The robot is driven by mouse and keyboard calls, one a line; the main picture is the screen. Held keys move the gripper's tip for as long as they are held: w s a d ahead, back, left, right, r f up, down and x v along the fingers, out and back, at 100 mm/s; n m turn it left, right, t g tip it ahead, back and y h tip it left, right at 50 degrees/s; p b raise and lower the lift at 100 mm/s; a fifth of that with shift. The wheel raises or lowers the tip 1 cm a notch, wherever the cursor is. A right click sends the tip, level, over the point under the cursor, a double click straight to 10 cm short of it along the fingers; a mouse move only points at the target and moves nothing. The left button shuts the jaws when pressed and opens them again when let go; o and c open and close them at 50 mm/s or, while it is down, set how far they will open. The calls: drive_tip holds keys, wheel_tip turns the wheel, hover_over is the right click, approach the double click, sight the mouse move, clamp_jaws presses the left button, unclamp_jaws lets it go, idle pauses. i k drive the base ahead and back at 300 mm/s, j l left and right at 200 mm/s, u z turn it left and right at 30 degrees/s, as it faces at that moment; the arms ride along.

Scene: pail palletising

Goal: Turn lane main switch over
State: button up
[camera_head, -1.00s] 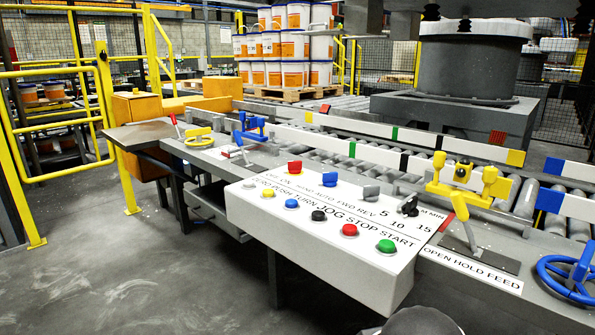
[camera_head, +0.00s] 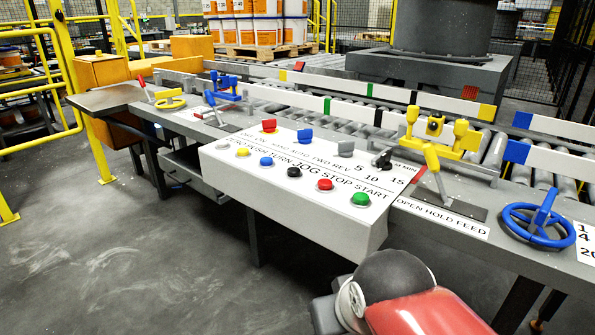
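The white control panel (camera_head: 290,205) stands at the front of the conveyor lane, with printed labels on its sloped top. A red rotary switch (camera_head: 269,126) sits at its back left, above lettering that seems to read OFF and ON, partly too small to read. A blue switch (camera_head: 305,136) and a grey switch (camera_head: 345,148) stand to its right, then a black knob (camera_head: 383,159). A front row of coloured push buttons ends in a red button (camera_head: 325,185) and a green button (camera_head: 360,200). My gripper is not in view; only part of my arm shows at bottom right.
A blue handwheel (camera_head: 540,225) and a yellow clamp with lever (camera_head: 436,135) are right of the panel. A yellow fence (camera_head: 68,80) stands far left. The floor before the panel is clear.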

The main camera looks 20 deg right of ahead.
sight(269, 125)
drive_tip(key=z, duration=0.35)
drive_tip(key=i+j+z, duration=0.1)
drive_tip(key=j+z, duration=0.45)
drive_tip(key=z, duration=0.15)
drive_tip(key=i+j+z, duration=0.1)
drive_tip(key=j+z, duration=0.25)
